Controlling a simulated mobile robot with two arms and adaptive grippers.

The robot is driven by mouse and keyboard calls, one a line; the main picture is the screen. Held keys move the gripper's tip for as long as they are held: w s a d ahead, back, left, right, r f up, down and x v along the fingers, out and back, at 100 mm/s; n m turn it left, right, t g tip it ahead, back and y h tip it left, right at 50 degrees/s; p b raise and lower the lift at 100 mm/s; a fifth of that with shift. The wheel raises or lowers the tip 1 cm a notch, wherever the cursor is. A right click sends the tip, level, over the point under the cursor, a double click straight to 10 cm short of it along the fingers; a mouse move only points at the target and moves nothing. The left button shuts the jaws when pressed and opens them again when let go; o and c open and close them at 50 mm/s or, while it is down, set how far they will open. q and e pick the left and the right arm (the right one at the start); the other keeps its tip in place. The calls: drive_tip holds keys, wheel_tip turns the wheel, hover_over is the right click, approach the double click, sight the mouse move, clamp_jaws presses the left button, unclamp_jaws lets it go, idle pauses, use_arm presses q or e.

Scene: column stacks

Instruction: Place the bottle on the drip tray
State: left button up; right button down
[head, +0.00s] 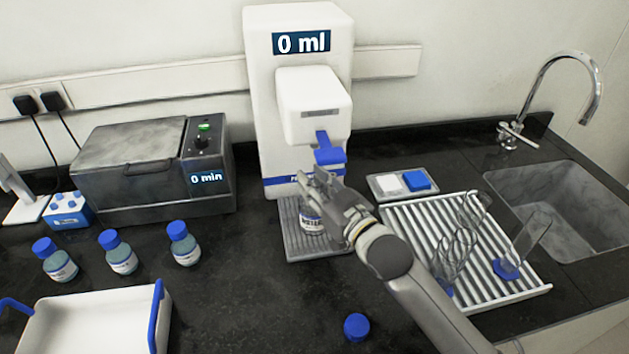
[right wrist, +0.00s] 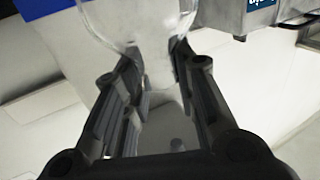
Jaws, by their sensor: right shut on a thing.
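A clear bottle with a white and dark label (head: 312,224) is upright over the slatted grey drip tray (head: 298,250) at the foot of the white dispenser. My right gripper (head: 325,195) is shut on its upper part. I cannot tell whether its base touches the tray. In the right wrist view, the clear glass (right wrist: 135,22) shows between the fingers of my right gripper (right wrist: 155,62). Its top is partly hidden by the gripper in the head view. The white dispenser (head: 262,120) reads "0 ml" and has a blue lever above the bottle. My left gripper is out of view.
A loose blue cap (head: 357,327) lies on the black counter. Several blue-capped bottles (head: 184,245) stand left, near a white tray (head: 90,325) and a grey bath (head: 150,170). A draining rack (head: 415,222) with glassware and a sink (head: 560,210) are right.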

drive_tip(key=shift+f, duration=0.1)
drive_tip(key=c, duration=1.2)
unclamp_jaws()
drive_tip(key=shift+o, duration=0.2)
drive_tip(key=shift+s, duration=0.1)
drive_tip(key=b+v, duration=0.2)
drive_tip(key=v, duration=1)
